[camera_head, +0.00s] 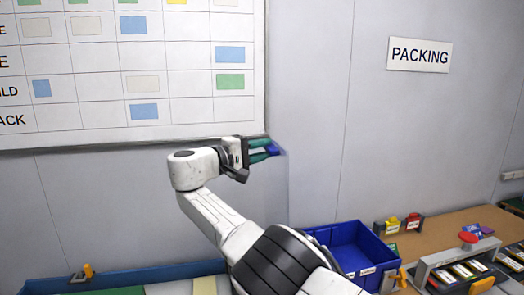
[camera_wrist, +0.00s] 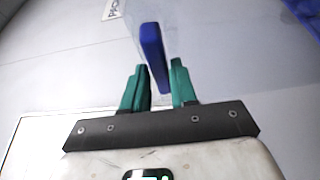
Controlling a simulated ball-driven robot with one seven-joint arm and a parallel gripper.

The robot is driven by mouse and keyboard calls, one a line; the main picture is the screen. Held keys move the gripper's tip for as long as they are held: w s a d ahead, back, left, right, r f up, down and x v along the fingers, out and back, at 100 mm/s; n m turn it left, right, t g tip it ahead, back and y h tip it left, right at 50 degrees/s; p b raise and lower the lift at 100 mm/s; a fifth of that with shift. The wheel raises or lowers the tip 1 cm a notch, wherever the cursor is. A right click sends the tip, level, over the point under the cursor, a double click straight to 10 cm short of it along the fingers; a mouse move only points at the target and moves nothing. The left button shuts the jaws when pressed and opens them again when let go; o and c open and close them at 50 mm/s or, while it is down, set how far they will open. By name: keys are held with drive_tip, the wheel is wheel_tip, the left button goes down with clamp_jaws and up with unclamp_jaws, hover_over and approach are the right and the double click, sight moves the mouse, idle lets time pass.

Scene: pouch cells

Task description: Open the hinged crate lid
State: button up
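The blue crate (camera_head: 341,233) stands at the lower middle of the head view, partly behind my arm, and I see into its open top. A clear lid panel (camera_head: 291,186) stands about upright above the crate's left side, faint against the wall. Its blue edge grip (camera_head: 271,150) is at the top; the grip also shows in the wrist view (camera_wrist: 153,52). My gripper (camera_head: 264,150) is up at that grip, with its teal fingers (camera_wrist: 160,72) on either side of it. The hinge is hidden behind my arm.
A wooden bench (camera_head: 445,228) to the right holds card racks, a red knob and small coloured items. A whiteboard (camera_head: 120,110) and a PACKING sign (camera_head: 420,54) are on the wall behind. A blue-edged tray (camera_head: 140,275) lies at the lower left.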

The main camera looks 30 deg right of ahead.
drive_tip(key=o, duration=0.3)
drive_tip(key=shift+d, duration=0.1)
drive_tip(key=s+a+b, duration=0.1)
drive_tip(key=a+b, duration=0.2)
drive_tip(key=a, duration=0.7)
drive_tip(key=shift+a+f, duration=0.2)
drive_tip(key=shift+a, duration=0.2)
